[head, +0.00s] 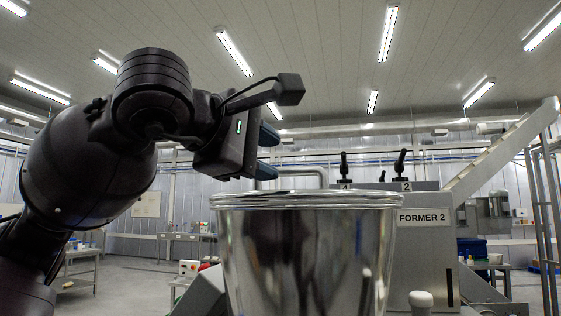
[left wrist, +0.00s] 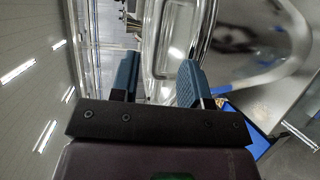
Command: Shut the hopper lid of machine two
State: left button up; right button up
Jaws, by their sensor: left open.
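The polished metal hopper (head: 300,255) stands in front of the machine labelled FORMER 2 (head: 424,217). A thin shiny edge (head: 300,198) runs around its top in the head view. I see it edge-on and cannot tell the lid from the rim or how far the lid is shut. My left gripper (head: 268,153) is open and empty, above the hopper's left part, with its blue fingers apart. In the left wrist view the left gripper (left wrist: 160,66) points toward a shiny rounded metal rim (left wrist: 212,28), with the curved hopper wall (left wrist: 250,60) to its right. My right gripper is not in view.
Two black-handled levers marked 4 (head: 344,165) and 2 (head: 401,163) stand behind the hopper. An inclined conveyor (head: 500,150) rises at the right. A white knob (head: 421,299) is low in front. Open air lies above the hopper.

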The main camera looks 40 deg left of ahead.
pick_arm(q)
jog(key=s, duration=0.4)
jog(key=shift+d+r, duration=0.2)
jog(key=shift+r, duration=0.1)
jog(key=shift+w, duration=0.1)
